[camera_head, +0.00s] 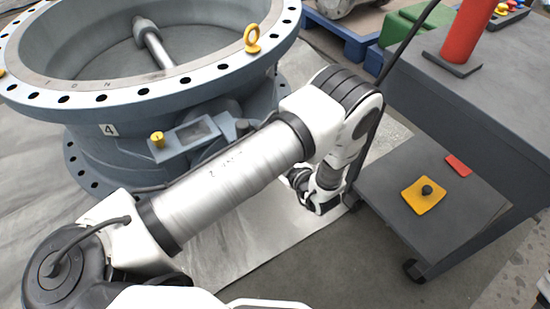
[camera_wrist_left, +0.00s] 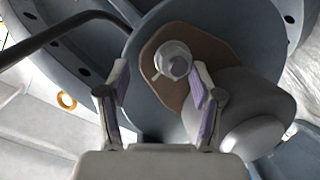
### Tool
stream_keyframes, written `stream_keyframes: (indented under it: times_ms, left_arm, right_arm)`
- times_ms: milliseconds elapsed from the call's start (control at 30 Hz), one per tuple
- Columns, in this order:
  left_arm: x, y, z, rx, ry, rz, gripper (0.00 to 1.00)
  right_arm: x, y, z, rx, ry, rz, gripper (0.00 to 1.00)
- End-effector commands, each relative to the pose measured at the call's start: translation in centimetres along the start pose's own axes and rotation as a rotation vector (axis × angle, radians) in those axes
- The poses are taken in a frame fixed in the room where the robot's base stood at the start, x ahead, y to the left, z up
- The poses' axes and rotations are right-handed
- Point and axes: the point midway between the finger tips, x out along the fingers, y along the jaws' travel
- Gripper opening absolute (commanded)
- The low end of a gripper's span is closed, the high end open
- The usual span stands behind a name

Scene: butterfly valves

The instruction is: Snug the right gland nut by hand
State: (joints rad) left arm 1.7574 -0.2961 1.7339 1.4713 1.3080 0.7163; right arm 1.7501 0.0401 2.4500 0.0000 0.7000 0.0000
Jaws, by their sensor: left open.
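My left gripper (camera_wrist_left: 162,72) is open in the left wrist view, with its two purple-lined fingers spread apart. Just beyond the fingertips, a round silver nut-like piece (camera_wrist_left: 172,60) with a dark round end stands on a brown oval plate (camera_wrist_left: 185,105). It appears between the fingertips, nearer the right one, with no clear contact. I cannot tell for sure that it is the right gland nut. In the head view the grey butterfly valve (camera_head: 150,99) lies at the upper left. My left arm crosses in front of it, and the fingers are not clear there.
A grey cart (camera_head: 470,95) stands at the right, with a red cylinder (camera_head: 466,30) on top and a yellow knobbed plate (camera_head: 424,195) on its lower shelf. A yellow eyebolt (camera_head: 252,38) sits on the valve flange. A dark bar (camera_wrist_left: 60,38) crosses the left wrist view's upper left.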

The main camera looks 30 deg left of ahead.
Motion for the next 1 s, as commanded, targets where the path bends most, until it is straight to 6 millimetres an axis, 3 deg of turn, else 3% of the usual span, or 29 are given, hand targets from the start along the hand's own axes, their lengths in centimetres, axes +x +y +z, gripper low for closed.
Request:
stream_keyframes:
  times_ms: [33,267,300,733,1000]
  left_arm:
    - [-1.0,4.2,-4.5,-0.001,0.164,0.142,0.56]
    - [-1.1,4.5,-4.8,0.000,0.163,0.143,0.56]
    - [-0.6,0.7,-0.9,0.008,-0.017,-0.014,0.56]
    - [-3.4,0.2,-0.3,0.005,-0.020,-0.016,0.56]
    - [-4.4,0.0,0.0,0.003,-0.023,-0.019,0.56]
  right_arm:
    - [-0.7,0.0,0.0,0.000,0.000,0.000,0.40]
    - [-0.9,0.0,0.0,0.000,0.000,0.000,0.40]
    - [-0.9,0.0,0.0,0.000,0.000,0.000,0.40]
    - [-2.1,0.0,0.0,0.001,-0.001,0.000,0.40]
    - [-4.5,0.0,0.0,0.000,0.000,0.000,0.40]
